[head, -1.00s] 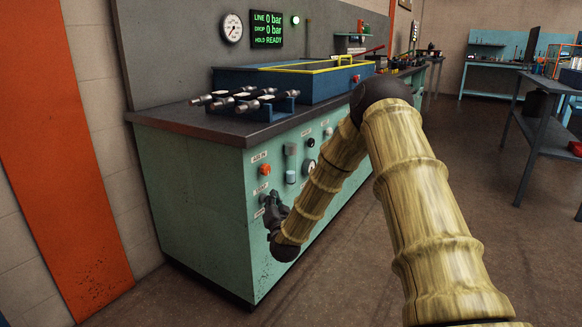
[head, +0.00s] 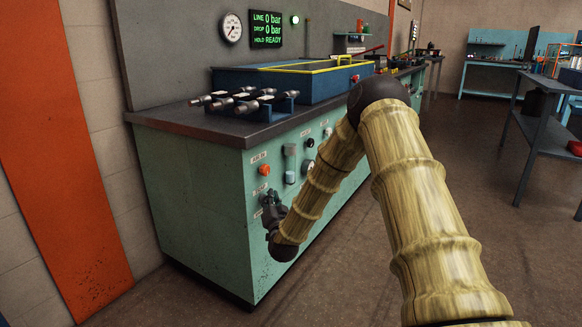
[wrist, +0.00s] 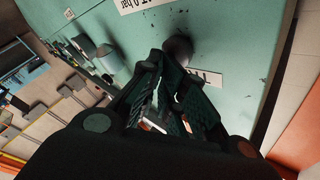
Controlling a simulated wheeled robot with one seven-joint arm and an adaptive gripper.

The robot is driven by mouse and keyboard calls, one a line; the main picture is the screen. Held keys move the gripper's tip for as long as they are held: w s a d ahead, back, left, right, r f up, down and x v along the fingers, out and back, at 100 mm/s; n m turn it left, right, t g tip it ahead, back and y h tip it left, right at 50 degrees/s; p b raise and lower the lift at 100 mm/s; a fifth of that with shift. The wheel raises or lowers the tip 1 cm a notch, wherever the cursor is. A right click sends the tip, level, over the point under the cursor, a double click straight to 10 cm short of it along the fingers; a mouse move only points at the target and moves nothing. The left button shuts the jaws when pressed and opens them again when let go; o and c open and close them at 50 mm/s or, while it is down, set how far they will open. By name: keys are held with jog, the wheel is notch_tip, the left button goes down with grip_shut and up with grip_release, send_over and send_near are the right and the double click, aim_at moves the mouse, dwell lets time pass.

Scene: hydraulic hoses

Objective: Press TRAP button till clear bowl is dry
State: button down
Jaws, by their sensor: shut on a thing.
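The clear bowl (head: 290,165) stands on the teal cabinet's front panel, up and right of my gripper. It is too small to tell how much liquid is in it. My gripper (head: 270,205) is at the panel's lower left, beside a small white label. In the wrist view my gripper (wrist: 172,68) has its fingers drawn together at a dark rounded button (wrist: 178,46), which I take to be the TRAP button. A label (wrist: 207,78) beside it is partly hidden by a finger. The exact contact is hidden.
An orange button (head: 265,170) sits above my gripper on the panel. The display (head: 266,30) reads line 0 bar, drop 0 bar, hold ready. A gauge (head: 231,29) hangs beside it. Hose fittings (head: 245,100) and a blue tray (head: 270,85) stand on the countertop. Floor in front is open.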

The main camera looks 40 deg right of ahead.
jog(key=shift+a+r, duration=0.1)
jog(key=shift+a, duration=0.15)
jog(key=s+d+p, duration=0.2)
jog(key=s, duration=0.3)
jog(key=shift+s+d+f, duration=0.2)
jog(key=shift+s+d, duration=0.1)
jog(key=shift+d, duration=0.05)
dwell(0.6)
